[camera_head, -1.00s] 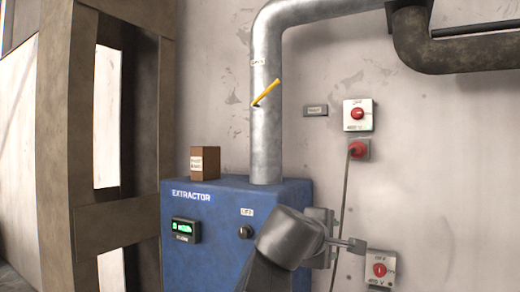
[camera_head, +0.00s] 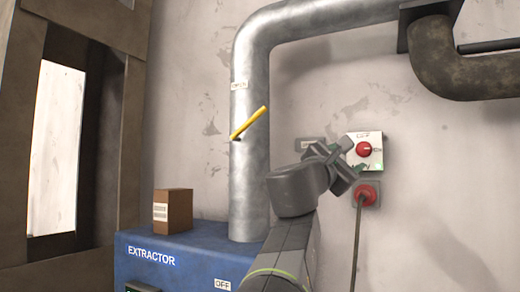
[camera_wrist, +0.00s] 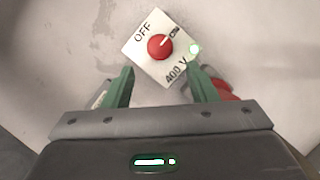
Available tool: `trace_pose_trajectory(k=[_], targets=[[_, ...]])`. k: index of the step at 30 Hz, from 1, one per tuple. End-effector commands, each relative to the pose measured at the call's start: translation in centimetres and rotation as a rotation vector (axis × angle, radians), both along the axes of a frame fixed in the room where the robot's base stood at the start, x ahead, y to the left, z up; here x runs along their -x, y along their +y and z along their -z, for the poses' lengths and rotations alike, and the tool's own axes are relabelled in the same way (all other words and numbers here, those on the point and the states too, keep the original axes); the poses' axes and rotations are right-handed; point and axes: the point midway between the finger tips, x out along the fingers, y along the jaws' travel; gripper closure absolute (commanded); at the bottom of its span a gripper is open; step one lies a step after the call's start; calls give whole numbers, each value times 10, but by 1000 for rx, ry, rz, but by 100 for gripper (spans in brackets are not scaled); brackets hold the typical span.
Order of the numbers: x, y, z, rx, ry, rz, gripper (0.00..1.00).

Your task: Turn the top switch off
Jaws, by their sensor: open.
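The top switch (camera_head: 377,157) is a white box with a red round knob on the wall at the right. In the wrist view the switch plate (camera_wrist: 140,52) is tilted and reads OFF and 400 V. My gripper (camera_head: 350,160) is in front of and just left of the switch. In the wrist view its two green fingers (camera_wrist: 160,76) are spread, empty, below the knob and apart from it.
A red socket with a plug and cable (camera_head: 367,194) sits just below the switch. A silver pipe (camera_head: 250,180) with a yellow lever (camera_head: 249,122) rises from the blue extractor (camera_head: 190,246). A cardboard box (camera_head: 173,210) stands on the extractor. A dark pipe (camera_head: 450,75) runs above.

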Motion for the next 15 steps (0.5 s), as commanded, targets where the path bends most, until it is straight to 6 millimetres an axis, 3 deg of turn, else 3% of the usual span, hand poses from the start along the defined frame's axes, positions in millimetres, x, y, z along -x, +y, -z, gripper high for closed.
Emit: trace_pose_trajectory(k=[7, 15], targets=[[-30, -37, -16, -1, 1, 1, 48], [-44, -54, -20, -1, 0, -1, 48]])
